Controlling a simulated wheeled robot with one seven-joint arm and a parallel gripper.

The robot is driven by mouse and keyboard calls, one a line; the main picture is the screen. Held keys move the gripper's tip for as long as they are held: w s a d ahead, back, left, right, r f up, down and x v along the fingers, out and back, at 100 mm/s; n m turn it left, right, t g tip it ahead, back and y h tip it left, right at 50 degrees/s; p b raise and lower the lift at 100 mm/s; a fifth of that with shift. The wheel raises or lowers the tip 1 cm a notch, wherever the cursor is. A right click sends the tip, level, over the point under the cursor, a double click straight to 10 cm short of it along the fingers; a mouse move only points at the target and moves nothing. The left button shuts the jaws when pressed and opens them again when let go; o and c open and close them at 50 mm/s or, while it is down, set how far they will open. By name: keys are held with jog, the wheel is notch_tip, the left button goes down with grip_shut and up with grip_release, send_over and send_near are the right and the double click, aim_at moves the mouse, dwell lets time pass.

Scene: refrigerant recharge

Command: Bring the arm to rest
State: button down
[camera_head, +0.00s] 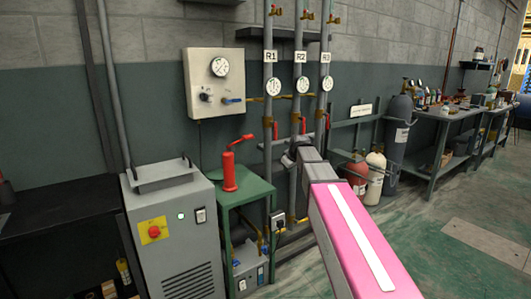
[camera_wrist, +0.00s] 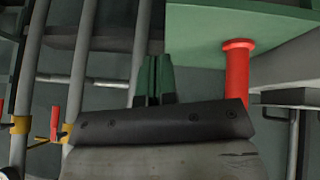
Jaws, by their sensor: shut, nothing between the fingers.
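My arm, pink with a white stripe (camera_head: 361,237), reaches from the bottom right of the head view up toward the wall pipes. Its grey far end is in front of the lower pipes, right of the green stand (camera_head: 247,192). In the wrist view my gripper (camera_wrist: 154,62) shows as two dark green fingers side by side, shut with nothing between them. The fingertips are hard to make out in the head view. Whether the arm touches any pipe cannot be told.
Pipes R1 (camera_head: 269,120), R2 (camera_head: 299,120) and R3 (camera_head: 325,115) carry gauges and red valve handles. A red hand pump (camera_head: 230,172) stands on the green stand, beside a grey machine (camera_head: 175,235). Cylinders (camera_head: 375,178) stand at right. Floor (camera_head: 440,245) at right is clear.

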jog(key=s+d+f+m+g+h, duration=0.1)
jog(key=s+d+f+m+g, duration=0.2)
jog(key=s+f, duration=1)
jog(key=s+d+f+m+g+h, duration=0.1)
jog(key=s+d+f+m+g, duration=0.2)
jog(key=s+f, duration=0.9)
jog(key=s+d+m, duration=0.2)
jog(key=s, duration=0.3)
jog(key=shift+s+d+f+m+h, duration=0.25)
jog(key=shift+d+f+m+h, duration=0.05)
jog(key=shift+d+f+m, duration=0.1)
